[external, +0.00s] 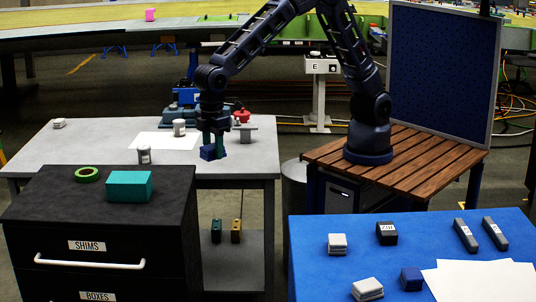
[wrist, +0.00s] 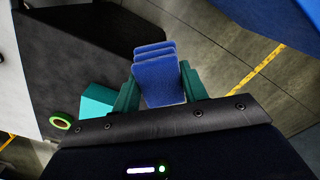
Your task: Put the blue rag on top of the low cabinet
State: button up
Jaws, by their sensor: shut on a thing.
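My gripper (external: 214,144) has green fingers and is shut on the blue rag (external: 207,153), a small folded stack. In the wrist view the rag (wrist: 157,75) sits between the two fingertips (wrist: 158,92), held clear of any surface. In the external view it appears in front of the grey table's right part; its exact height is unclear. The low cabinet (external: 40,195) is black, with drawers labelled SHIMS and BOXES, at the front left. Its dark top also shows in the wrist view (wrist: 65,85).
A teal box (external: 129,186) and a green tape roll (external: 87,174) occupy part of the cabinet top. The grey table (external: 245,165) behind holds jars and paper. A blue table (external: 310,270) at front right holds small items, including another dark blue block (external: 411,279).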

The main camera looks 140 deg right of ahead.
jog(key=a+n, duration=0.2)
jog(key=a, duration=1.6)
notch_tip(320, 180, up, 3)
jog(key=n, duration=0.8)
send_over(446, 251)
notch_tip(446, 251, down, 20)
jog(key=shift+r, duration=0.1)
jog(key=shift+f, duration=0.2)
jog(key=o, duration=0.8)
jog(key=shift+o, duration=0.9)
